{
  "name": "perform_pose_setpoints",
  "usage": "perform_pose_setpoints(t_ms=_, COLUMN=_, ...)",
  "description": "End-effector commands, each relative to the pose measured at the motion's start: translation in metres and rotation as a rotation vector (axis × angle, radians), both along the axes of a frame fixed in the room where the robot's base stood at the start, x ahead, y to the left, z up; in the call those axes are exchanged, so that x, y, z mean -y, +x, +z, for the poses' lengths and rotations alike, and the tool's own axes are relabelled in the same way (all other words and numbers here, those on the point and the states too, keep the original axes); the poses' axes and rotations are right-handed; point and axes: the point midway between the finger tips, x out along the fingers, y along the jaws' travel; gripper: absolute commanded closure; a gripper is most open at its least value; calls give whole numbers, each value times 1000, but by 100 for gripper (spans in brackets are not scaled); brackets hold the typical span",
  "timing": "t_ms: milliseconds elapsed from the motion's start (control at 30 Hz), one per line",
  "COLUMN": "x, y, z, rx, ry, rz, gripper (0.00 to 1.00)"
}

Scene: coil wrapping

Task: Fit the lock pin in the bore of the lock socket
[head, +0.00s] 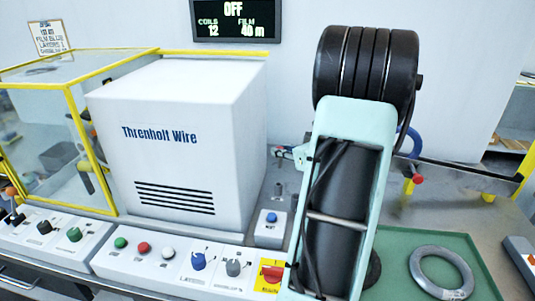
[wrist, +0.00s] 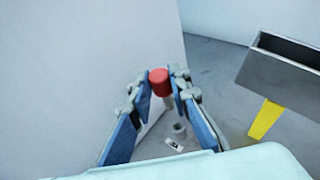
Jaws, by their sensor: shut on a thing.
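The lock pin (wrist: 160,82) has a red head and a short grey shank. In the wrist view it sits between the two blue-padded fingers of my gripper (wrist: 162,92), which are shut on it. A small grey upright cylinder, apparently the lock socket (wrist: 180,130), stands just below and slightly right of the pin, beside a small label. The pin appears apart from it; its lower end is partly hidden by a finger. In the head view my gripper (head: 288,152) shows small beside the white cabinet, partly behind my arm. A small grey post, apparently the socket (head: 279,190), is below it.
The white Threnholt Wire cabinet (head: 175,150) stands close left of my gripper. A panel with a blue button (head: 271,228) is in front. A grey trough (wrist: 285,62) on a yellow bracket is at right. A metal ring (head: 441,271) lies on a green mat (head: 398,245).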

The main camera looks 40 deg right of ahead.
Motion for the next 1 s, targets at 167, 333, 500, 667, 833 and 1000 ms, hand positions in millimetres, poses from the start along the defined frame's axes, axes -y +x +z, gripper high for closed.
perform_pose_setpoints(t_ms=167, x=7, y=-4, z=0, rx=0, ry=-1, rz=-14, gripper=100)
perform_pose_setpoints(t_ms=333, x=7, y=-4, z=1, rx=0, ry=-1, rz=-14, gripper=100)
perform_pose_setpoints(t_ms=500, x=7, y=-4, z=0, rx=0, ry=-2, rz=-12, gripper=100)
perform_pose_setpoints(t_ms=667, x=7, y=-4, z=-3, rx=0, ry=-2, rz=-12, gripper=100)
perform_pose_setpoints(t_ms=833, x=7, y=-4, z=-15, rx=-1, ry=0, rz=-12, gripper=100)
perform_pose_setpoints(t_ms=1000, x=7, y=-4, z=-32, rx=-1, ry=0, rz=-12, gripper=100)
